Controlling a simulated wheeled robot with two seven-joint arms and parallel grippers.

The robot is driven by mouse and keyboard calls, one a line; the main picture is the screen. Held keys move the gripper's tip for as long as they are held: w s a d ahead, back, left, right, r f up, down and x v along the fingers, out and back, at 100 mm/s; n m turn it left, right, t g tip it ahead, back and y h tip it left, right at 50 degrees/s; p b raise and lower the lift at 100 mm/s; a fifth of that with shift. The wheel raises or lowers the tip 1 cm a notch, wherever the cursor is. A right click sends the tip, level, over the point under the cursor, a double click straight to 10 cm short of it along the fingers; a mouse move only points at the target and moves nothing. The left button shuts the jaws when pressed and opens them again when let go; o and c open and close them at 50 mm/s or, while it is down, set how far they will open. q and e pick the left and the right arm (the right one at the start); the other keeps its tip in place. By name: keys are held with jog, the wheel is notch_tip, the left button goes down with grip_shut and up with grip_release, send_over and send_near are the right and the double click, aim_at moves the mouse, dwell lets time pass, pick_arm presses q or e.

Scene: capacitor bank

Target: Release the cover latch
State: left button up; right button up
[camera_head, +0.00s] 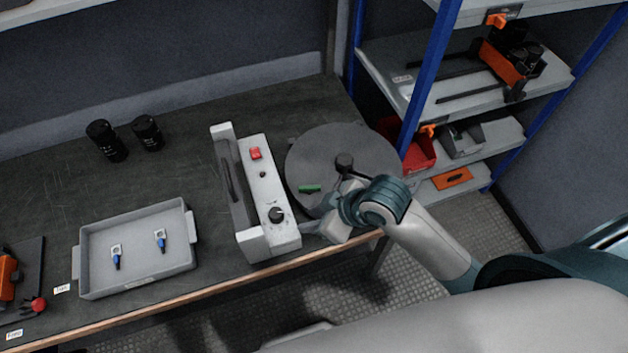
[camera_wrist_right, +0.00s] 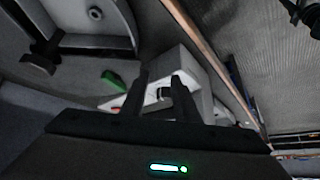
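A white housing (camera_head: 265,195) stands on the bench with a red switch (camera_head: 255,153) and a black knob (camera_head: 277,215) on top. Beside it is a round dark grey disc (camera_head: 315,155) with a black knob (camera_head: 344,161) and a green piece (camera_head: 310,188). The green piece also shows in the right wrist view (camera_wrist_right: 112,77). I cannot tell which part is the cover latch. My right gripper (camera_head: 312,229) is at the housing's front right corner. In the wrist view its fingers (camera_wrist_right: 160,85) are apart, with the white housing (camera_wrist_right: 190,75) beyond them. My left gripper is not in view.
A grey tray (camera_head: 185,262) with two blue-tipped parts stands at the left. Two black cylinders (camera_head: 106,141) (camera_head: 147,132) stand behind it. A shelf rack with blue posts (camera_head: 428,75) stands at the right.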

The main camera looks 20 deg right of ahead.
jog(key=w+a+r+n, duration=0.1)
jog(key=w+r+n, duration=0.2)
jog(key=r, duration=0.1)
notch_tip(320, 180, up, 12)
jog(key=f+n+g, duration=0.1)
jog(key=n+g, duration=0.3)
send_over(311, 187)
jog(key=s+d, duration=0.2)
jog(key=d, duration=0.5)
jog(key=shift+w+d+r+h, duration=0.1)
jog(key=shift+r+h, duration=0.3)
jog(key=shift+r, duration=0.15)
jog(key=shift+f, duration=0.15)
jog(key=p+x, duration=0.3)
jog(key=x, duration=1.4)
jog(key=shift+w+a, duration=0.1)
jog(key=shift+a, duration=0.1)
grip_shut()
